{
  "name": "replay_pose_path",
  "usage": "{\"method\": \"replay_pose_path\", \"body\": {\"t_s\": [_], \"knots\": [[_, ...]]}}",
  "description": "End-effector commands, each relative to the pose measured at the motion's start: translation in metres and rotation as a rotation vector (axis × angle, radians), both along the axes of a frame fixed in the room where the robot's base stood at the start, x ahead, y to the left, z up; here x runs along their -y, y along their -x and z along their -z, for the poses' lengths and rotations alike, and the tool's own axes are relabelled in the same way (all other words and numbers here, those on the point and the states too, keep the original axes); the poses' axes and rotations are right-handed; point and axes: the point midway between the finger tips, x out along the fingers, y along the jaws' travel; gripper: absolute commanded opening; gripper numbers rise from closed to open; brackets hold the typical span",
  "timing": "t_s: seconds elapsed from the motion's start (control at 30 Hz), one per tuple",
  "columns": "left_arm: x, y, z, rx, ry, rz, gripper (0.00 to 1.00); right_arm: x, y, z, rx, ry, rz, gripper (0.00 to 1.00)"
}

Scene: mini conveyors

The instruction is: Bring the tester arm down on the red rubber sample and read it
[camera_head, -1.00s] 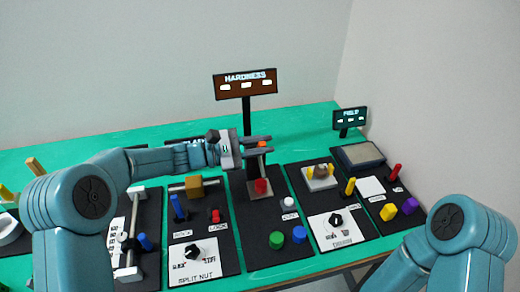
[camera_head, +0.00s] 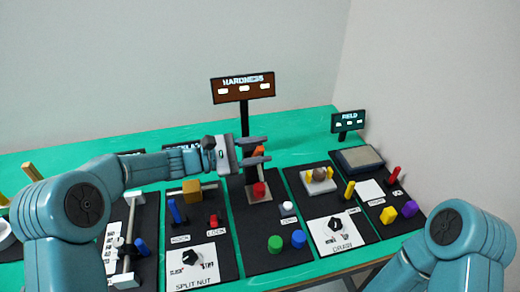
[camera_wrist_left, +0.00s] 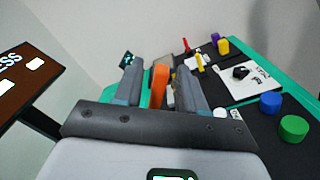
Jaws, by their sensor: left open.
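The hardness tester stands mid-table on a black panel, under a brown HARDNESS sign (camera_head: 243,89) with white readout boxes. The sample is hidden in the wrist view. My right gripper is out of view.
In front of the tester are a white knob (camera_head: 287,208), a green knob (camera_head: 275,243) and a blue knob (camera_head: 298,239). The split nut panel (camera_head: 196,266) lies to the left, the draw panel (camera_head: 338,232) to the right. A FIELD sign (camera_head: 348,121) stands at the back right.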

Motion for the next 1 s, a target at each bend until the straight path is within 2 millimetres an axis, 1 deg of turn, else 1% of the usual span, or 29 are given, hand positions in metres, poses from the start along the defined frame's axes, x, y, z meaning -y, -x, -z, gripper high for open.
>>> {"method": "replay_pose_path", "body": {"t_s": [0.17, 0.4, 0.5, 0.6, 0.7, 0.8, 1.0], "knots": [[-0.034, 0.009, 0.002, 0.002, 0.0, -0.007, 0.4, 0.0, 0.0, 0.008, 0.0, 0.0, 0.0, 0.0], [-0.096, 0.03, 0.002, 0.0, -0.001, -0.006, 0.4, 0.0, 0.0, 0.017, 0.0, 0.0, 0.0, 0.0], [-0.117, 0.037, 0.002, 0.0, -0.001, -0.004, 0.4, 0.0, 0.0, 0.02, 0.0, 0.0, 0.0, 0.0], [-0.133, 0.043, 0.002, 0.0, -0.001, -0.004, 0.4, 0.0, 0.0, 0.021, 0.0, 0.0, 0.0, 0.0], [-0.144, 0.046, 0.001, -0.001, 0.0, -0.001, 0.4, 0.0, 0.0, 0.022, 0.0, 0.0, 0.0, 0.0], [-0.149, 0.048, 0.001, -0.002, 0.0, -0.002, 0.4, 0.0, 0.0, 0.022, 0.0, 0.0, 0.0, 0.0], [-0.15, 0.049, 0.0, -0.001, 0.0, -0.001, 0.4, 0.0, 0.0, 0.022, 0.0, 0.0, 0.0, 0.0]]}}
